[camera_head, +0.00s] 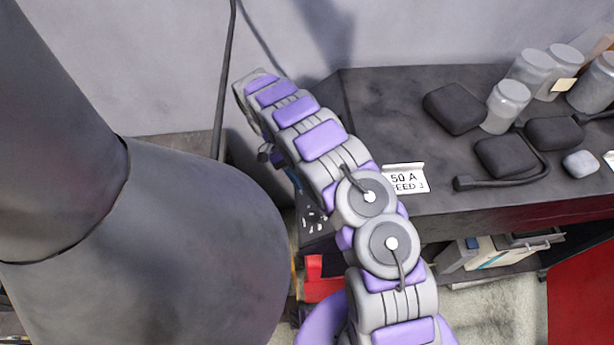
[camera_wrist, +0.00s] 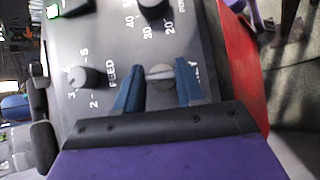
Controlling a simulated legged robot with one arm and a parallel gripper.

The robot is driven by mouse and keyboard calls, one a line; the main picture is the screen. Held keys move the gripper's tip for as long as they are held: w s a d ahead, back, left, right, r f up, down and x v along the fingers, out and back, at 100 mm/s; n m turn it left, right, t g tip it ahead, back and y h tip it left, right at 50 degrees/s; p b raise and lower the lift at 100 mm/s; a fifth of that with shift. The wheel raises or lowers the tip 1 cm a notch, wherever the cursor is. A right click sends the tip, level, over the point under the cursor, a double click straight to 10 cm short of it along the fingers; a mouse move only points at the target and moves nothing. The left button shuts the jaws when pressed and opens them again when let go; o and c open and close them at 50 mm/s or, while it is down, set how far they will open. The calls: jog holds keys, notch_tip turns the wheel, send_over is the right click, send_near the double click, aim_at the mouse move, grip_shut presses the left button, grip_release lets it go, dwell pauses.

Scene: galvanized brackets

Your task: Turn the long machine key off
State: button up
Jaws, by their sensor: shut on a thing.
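In the wrist view, the long machine key (camera_wrist: 160,72) shows as a pale grey bar on a round grey base, set in a dark control panel (camera_wrist: 118,45). My gripper (camera_wrist: 157,76) has its two blue fingers on either side of the key and is shut on it. The bar lies crosswise in the picture, between the fingers. White lettering beside the key is partly hidden by the right finger; "EY" shows. In the head view my arm covers most of the gripper, and the key cannot be seen there.
A red side (camera_wrist: 243,60) borders the panel.

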jog(key=shift+d, duration=0.15)
dwell(0.4)
jog(key=o, duration=1)
jog(key=shift+s+d, duration=0.1)
jog(key=shift+d, duration=0.2)
jog(key=shift+o, duration=0.2)
jog(key=shift+a+r, duration=0.1)
jog(key=shift+a, duration=0.1)
jog(key=shift+a+r, duration=0.15)
jog(key=shift+r, duration=0.4)
jog(key=r, duration=0.3)
jog(key=shift+d, duration=0.25)
jog(key=s, duration=0.1)
jog(key=s+d, duration=0.1)
jog(key=s, duration=0.1)
jog(key=shift+d, duration=0.1)
jog(key=s, duration=0.4)
jog(key=s+d, duration=0.1)
jog(key=s, duration=0.3)
jog(key=s+d+r, duration=0.1)
jog(key=s, duration=0.3)
jog(key=shift+s, duration=0.4)
